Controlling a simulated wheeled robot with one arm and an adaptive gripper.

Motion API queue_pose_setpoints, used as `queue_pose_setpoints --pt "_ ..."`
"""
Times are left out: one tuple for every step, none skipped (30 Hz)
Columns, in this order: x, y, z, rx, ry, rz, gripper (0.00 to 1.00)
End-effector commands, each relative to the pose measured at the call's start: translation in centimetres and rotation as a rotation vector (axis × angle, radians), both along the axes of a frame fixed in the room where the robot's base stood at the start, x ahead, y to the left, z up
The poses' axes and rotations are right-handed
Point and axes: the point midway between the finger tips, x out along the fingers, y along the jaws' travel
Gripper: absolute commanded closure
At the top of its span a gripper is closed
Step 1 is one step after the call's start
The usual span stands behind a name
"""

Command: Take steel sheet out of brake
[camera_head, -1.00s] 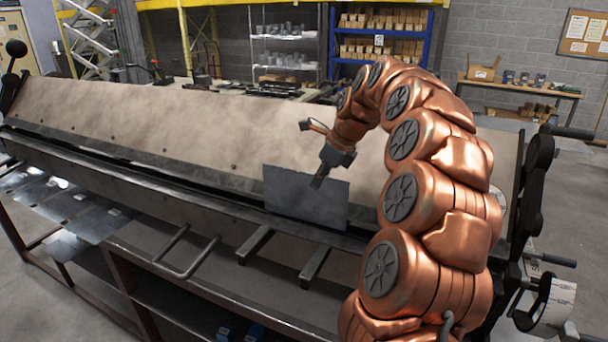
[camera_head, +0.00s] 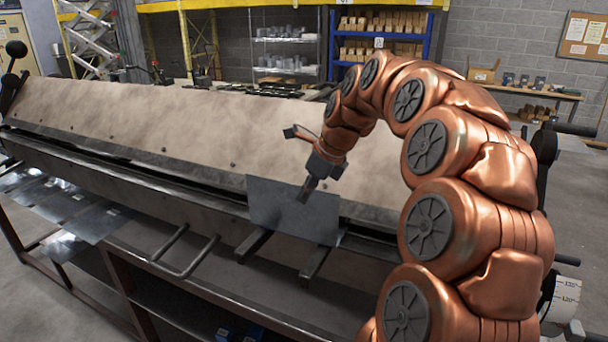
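The steel sheet (camera_head: 280,212) is a small grey rectangular plate standing tilted at the front of the brake (camera_head: 180,115), a long beige bending machine. My gripper (camera_head: 304,196) comes from the upper right, and its fingers are at the sheet's upper right edge. The fingers look closed on the sheet. The sheet now overlaps the brake's front edge in the picture, and its lower edge hangs in front of the jaw line. The far side of the sheet and the rear finger are hidden.
Bar handles (camera_head: 185,255) stick out from the brake's front. Several flat metal sheets (camera_head: 75,212) lie on a shelf at the left. A black lever with a ball (camera_head: 15,48) stands at the far left. An angle dial (camera_head: 562,300) is at the lower right.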

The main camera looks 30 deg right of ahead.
Motion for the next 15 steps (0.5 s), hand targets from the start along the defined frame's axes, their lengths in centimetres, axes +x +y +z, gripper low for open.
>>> queue_pose_setpoints --pt "-0.3 0.4 0.1 -0.001 -0.003 0.000 1.00" --pt "-0.4 0.7 0.2 -0.001 -0.003 0.000 1.00" --pt "-0.6 1.0 0.2 0.000 -0.004 0.000 1.00" --pt "-0.8 1.3 0.2 0.000 -0.004 0.000 1.00" --pt "-0.9 1.5 0.2 0.000 -0.004 0.000 1.00" --pt "-1.1 1.9 0.1 0.000 -0.002 0.000 1.00" --pt "-1.3 2.1 0.1 -0.001 -0.002 0.000 1.00" --pt "-1.5 2.4 0.0 -0.001 0.000 0.002 1.00" --pt "-1.6 2.7 0.0 -0.001 0.000 0.002 1.00" --pt "-1.8 2.9 0.0 -0.001 0.000 0.002 1.00" --pt "-1.9 3.2 0.1 -0.001 0.000 0.002 1.00" --pt "-2.1 3.4 0.1 0.000 -0.003 0.001 1.00" --pt "-2.2 3.6 0.2 -0.001 -0.004 0.001 1.00" --pt "-2.2 3.7 0.2 -0.001 -0.004 0.000 1.00" --pt "-2.3 3.9 0.2 -0.001 -0.006 -0.001 1.00"
